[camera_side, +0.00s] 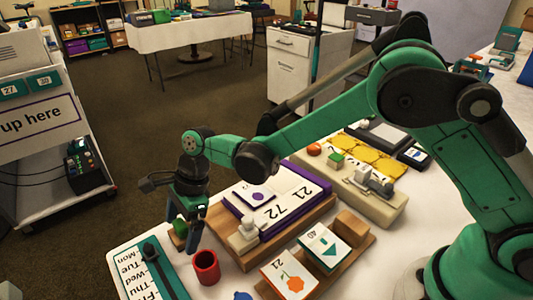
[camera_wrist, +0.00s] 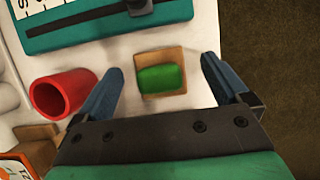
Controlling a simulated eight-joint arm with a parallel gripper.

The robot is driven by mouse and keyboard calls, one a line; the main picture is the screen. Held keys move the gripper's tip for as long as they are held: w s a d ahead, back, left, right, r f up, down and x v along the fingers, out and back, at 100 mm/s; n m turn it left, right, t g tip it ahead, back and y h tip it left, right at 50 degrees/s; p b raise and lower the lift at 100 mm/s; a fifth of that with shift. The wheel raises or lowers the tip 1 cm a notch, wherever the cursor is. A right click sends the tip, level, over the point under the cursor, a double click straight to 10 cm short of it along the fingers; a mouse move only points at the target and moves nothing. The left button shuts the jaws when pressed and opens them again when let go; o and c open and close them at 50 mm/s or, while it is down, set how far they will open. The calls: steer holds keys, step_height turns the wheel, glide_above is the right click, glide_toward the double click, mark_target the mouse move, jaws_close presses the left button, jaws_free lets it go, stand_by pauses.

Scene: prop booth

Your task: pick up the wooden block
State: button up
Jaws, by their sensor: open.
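A small tan wooden block with a green patch on it (camera_wrist: 173,56) lies on the white table top in the wrist view. My gripper (camera_wrist: 159,68) is open, with one blue finger on each side of this block and a gap on both sides. In the side view my gripper (camera_side: 186,232) points down near the table's front left corner, and a bit of the block's green (camera_side: 180,228) shows by the fingers. A plain brown wooden block (camera_side: 351,227) also stands on a wooden board at the right, away from my gripper.
A red cup (camera_side: 206,267) stands close beside my gripper. A teal weekday board with a slider (camera_side: 150,275) lies at the left. Number cards on a purple-edged stand (camera_side: 297,187) and picture cards (camera_side: 290,275) are to the right. The table edge is near the block.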

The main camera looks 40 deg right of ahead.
mark_target(180, 224)
steer(key=shift+a+f, duration=0.1)
steer(key=shift+f, duration=0.2)
jaws_close()
step_height(180, 224, up, 20)
stand_by(0.6)
